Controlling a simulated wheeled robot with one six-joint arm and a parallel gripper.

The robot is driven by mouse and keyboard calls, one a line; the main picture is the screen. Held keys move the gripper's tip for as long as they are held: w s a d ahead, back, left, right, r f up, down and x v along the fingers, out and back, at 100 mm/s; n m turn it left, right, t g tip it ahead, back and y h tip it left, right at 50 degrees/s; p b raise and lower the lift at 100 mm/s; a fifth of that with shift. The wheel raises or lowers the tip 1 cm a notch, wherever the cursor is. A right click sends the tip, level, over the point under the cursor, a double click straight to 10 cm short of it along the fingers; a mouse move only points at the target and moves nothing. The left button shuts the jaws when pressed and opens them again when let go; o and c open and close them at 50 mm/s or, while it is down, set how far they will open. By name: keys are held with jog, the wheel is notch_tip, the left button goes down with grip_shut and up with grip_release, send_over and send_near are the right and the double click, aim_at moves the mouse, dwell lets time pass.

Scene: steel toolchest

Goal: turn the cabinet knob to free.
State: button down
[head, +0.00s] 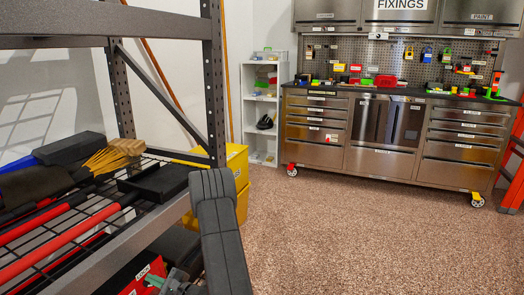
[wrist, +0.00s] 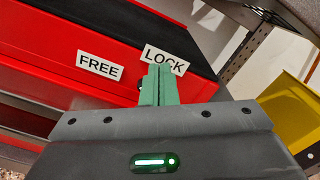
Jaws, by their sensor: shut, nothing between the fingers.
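The red cabinet (wrist: 60,35) fills the upper left of the wrist view, tilted, with a white FREE label (wrist: 100,65) and a white LOCK label (wrist: 165,58) on its face. My gripper (wrist: 157,70) is shut, its green fingers together in front of the face, overlapping the lower part of the LOCK label. The knob is not clearly seen; a small dark patch shows just left of the fingers, and the fingers may hide the rest. In the head view the red cabinet (head: 128,277) shows at the bottom, below the rack shelf, with my green fingers (head: 154,281) beside it.
A steel rack (head: 215,80) stands around the cabinet, its wire shelf holding brushes and red-handled tools above. Yellow bins (head: 238,165) stand behind the rack. A steel toolchest (head: 390,140) is across the room. The speckled floor (head: 350,230) between is clear.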

jog(key=shift+f+b, duration=0.65)
jog(key=shift+b, duration=0.15)
dwell(1.4)
jog(key=shift+s+a+f+b, duration=0.35)
jog(key=shift+s+b, duration=0.25)
jog(key=shift+b, duration=1.8)
jog(key=shift+s+r, duration=0.25)
jog(key=shift+r, duration=0.05)
jog(key=b+v, duration=0.1)
jog(key=v, duration=0.5)
jog(key=shift+b, duration=0.3)
jog(key=shift+r, duration=0.1)
